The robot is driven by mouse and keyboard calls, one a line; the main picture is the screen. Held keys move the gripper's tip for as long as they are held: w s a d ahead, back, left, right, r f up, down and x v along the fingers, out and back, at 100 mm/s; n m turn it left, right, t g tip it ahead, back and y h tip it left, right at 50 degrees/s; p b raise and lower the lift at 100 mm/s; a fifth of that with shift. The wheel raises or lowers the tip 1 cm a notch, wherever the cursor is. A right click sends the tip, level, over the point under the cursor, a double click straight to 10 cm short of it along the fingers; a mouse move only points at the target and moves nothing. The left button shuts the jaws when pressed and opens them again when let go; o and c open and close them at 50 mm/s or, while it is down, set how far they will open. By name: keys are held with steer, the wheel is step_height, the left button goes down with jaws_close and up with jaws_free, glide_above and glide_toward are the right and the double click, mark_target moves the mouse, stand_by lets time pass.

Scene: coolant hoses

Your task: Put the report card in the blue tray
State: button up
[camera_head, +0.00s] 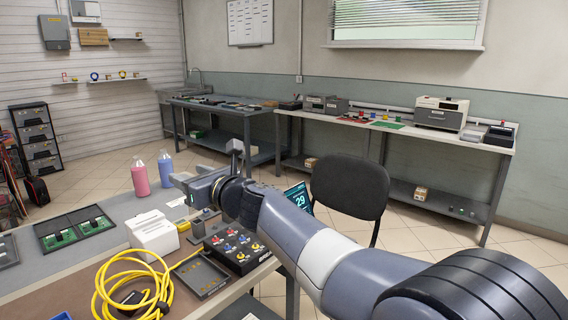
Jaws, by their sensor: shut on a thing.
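My gripper (183,188) is at the end of the arm, over the back part of the near bench, pointing left. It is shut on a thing. A small pale card (176,202) shows at its fingertips and looks like the report card; most of it is hidden or too small to read. A blue corner (60,316) at the bottom left edge of the picture looks like part of the blue tray; the rest is out of view.
On the near bench are a white box (153,236), a coiled yellow cable (130,287), a dark shallow tray (202,276), a control box with knobs (236,249) and green boards (75,228). Pink (140,177) and blue (166,168) bottles stand behind. A black chair (349,188) stands right.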

steer(key=shift+n+g+y, duration=0.6)
steer(key=shift+g, duration=0.2)
steer(key=w+d+f+b, duration=0.1)
steer(key=d+f, duration=0.4)
steer(key=f, duration=0.4)
steer(key=w+d+f+b, duration=0.2)
steer(key=d+f, duration=0.4)
steer(key=f, duration=0.4)
steer(key=w+d+f+b, duration=0.2)
steer(key=d+f, duration=0.4)
steer(key=f, duration=0.3)
steer(key=shift+f, duration=0.35)
steer(key=s+d+f+b, duration=0.2)
steer(key=s+d+f, duration=0.3)
steer(key=d+f, duration=0.4)
steer(key=s+d+f+b, duration=0.3)
steer(key=s+d+f, duration=0.2)
steer(key=d+f, duration=0.4)
step_height(320, 180, up, 30)
steer(key=w+m+t+h+p, duration=0.2)
steer(key=m+t+h+p, duration=0.5)
steer(key=p, duration=1.9)
steer(key=shift+w+m+h, duration=0.15)
steer(key=shift+m+h, duration=0.25)
steer(key=shift+h, duration=1)
steer(key=shift+a, duration=0.2)
